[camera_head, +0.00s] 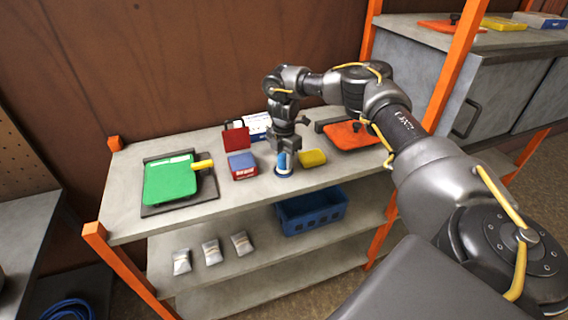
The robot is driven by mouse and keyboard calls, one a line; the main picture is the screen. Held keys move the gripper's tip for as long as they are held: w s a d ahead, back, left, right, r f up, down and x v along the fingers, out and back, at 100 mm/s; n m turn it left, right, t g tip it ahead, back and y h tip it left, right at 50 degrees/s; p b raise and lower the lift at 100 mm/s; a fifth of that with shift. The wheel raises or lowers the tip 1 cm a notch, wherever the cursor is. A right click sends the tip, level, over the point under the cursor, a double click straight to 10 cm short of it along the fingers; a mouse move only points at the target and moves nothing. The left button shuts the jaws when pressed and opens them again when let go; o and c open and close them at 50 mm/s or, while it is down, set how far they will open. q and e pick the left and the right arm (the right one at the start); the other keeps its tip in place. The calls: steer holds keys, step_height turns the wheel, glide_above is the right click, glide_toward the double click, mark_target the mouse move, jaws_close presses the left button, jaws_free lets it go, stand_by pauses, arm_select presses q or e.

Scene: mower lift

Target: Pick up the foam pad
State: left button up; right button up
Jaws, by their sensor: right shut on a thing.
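A flat yellow block (312,158), which looks like the foam pad, lies on the top shelf just right of my right gripper. My right gripper (286,155) points down over the middle of the shelf. It is shut on a small blue and white cylinder (283,166), which stands upright at or close to the shelf surface; I cannot tell whether it touches. The yellow block is apart from the fingers. My left gripper is not in view.
On the orange-posted shelf (125,217), a green item (169,181) on a dark tray stands left, and a red and blue box (242,164) near the gripper. An orange plate (352,136) lies right. A blue crate (311,211) and several small packets (212,251) are below.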

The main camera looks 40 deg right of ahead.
steer(key=shift+r, duration=0.1)
steer(key=shift+r+b, duration=0.6)
steer(key=shift+b, duration=0.1)
steer(key=shift+w+r+b, duration=0.1)
steer(key=shift+r+b, duration=0.35)
steer(key=shift+r, duration=0.3)
steer(key=s+r, duration=1)
steer(key=s, duration=0.4)
steer(key=shift+d+p, duration=0.3)
steer(key=shift+d, duration=0.05)
steer(key=shift+s, duration=0.1)
